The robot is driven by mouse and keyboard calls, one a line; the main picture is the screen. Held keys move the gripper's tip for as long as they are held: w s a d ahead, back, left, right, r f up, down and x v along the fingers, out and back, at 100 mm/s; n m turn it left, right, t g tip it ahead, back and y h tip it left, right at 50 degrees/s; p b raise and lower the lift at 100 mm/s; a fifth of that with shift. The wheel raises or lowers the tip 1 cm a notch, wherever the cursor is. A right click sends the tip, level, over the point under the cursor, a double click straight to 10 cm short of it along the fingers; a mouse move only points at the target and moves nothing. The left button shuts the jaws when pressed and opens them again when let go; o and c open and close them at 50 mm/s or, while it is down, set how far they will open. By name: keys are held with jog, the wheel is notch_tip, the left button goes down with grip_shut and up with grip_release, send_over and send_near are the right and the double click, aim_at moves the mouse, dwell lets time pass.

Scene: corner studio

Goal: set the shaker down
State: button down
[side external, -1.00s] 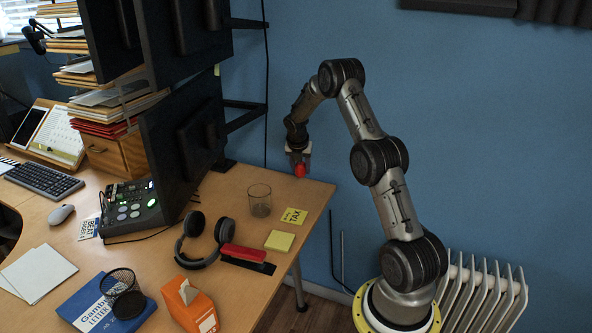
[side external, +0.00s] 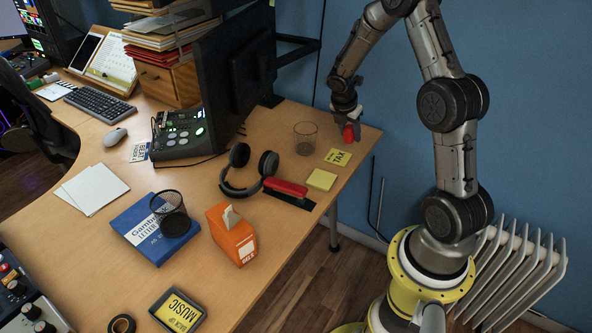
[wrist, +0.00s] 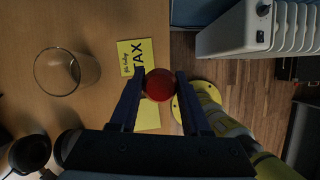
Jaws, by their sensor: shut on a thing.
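The shaker (side external: 349,133) shows as a small red rounded thing under my gripper (side external: 347,116) at the far right end of the desk. In the wrist view the round red shaker (wrist: 159,85) sits between the two fingertips of my gripper (wrist: 158,76), which is shut on it. In that view it overlaps the desk's edge and the yellow notes. It hangs low near the desk; I cannot tell whether its underside touches the top. The fingers hide part of its sides.
An empty glass (side external: 305,140) stands left of the shaker. Yellow notes (side external: 338,157) and a red stapler-like thing (side external: 286,187) lie nearer the camera. Headphones (side external: 240,172) are further left. The desk edge (side external: 362,160) is close on the right, with floor beyond.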

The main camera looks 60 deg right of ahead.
jog(key=a+r+n, duration=0.1)
jog(key=a, duration=1)
jog(key=n+t, duration=0.1)
jog(key=n, duration=0.1)
send_over(296, 169)
jog(key=a, duration=0.1)
jog(key=f, duration=0.8)
jog(key=shift+s+a+f, duration=0.2)
jog(key=shift+s+f, duration=0.05)
jog(key=shift+f, duration=0.15)
jog(key=shift+w+f, duration=0.1)
jog(key=shift+f, duration=1.55)
jog(key=shift+f, duration=0.1)
jog(key=c, duration=0.6)
grip_release()
jog(key=shift+c, duration=0.2)
